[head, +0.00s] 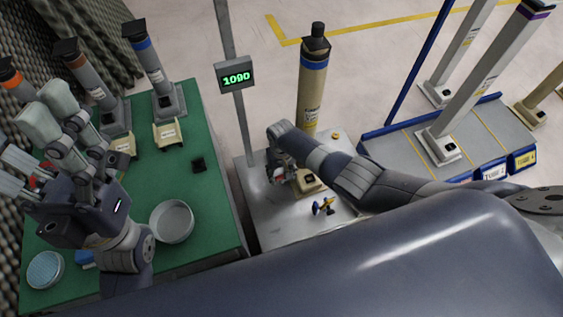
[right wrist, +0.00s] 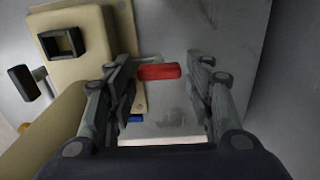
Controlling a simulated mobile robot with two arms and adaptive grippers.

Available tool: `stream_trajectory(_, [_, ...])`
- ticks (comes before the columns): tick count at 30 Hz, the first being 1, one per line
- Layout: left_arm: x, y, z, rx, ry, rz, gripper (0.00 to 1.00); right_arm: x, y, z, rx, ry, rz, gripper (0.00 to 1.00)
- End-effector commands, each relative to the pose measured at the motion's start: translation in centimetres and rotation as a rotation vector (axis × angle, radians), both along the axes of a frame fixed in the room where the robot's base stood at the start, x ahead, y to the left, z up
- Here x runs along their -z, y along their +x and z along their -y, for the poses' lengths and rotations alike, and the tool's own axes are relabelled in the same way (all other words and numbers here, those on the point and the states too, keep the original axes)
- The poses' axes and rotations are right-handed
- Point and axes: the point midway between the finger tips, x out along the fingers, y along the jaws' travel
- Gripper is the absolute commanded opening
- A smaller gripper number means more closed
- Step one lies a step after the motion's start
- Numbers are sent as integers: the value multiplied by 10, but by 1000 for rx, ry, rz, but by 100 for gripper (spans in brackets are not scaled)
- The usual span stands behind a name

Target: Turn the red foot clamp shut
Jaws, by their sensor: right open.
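The red foot clamp (right wrist: 158,72) shows in the right wrist view as a short red handle on a pale stem. It sticks out sideways from the beige foot (right wrist: 85,62) of the column. My right gripper (right wrist: 165,66) is open, with the red handle between its fingers, closer to the left finger; I cannot tell whether they touch. In the head view my right gripper (head: 279,172) is low beside the column (head: 311,85), and the clamp there is mostly hidden. My left gripper (head: 32,146) has its fingers spread above the green table's left side, with nothing seen in it.
A green table (head: 205,230) with a round dish (head: 171,221) is left; a grey rack (head: 405,150) is right.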

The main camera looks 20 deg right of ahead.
Motion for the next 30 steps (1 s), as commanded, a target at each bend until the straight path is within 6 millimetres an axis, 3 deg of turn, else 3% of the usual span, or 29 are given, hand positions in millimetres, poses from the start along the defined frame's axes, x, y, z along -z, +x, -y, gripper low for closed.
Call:
stream_trajectory(8, [0, 0, 0, 1, 0, -1, 72, -23, 0, 1, -1, -1, 4, 48])
stream_trajectory(24, [0, 0, 0, 1, 0, -1, 72, -95, 0, 1, 2, 0, 3, 48])
stream_trajectory(30, [0, 0, 0, 1, 0, -1, 72, -111, 0, 1, 2, 0, 2, 48])
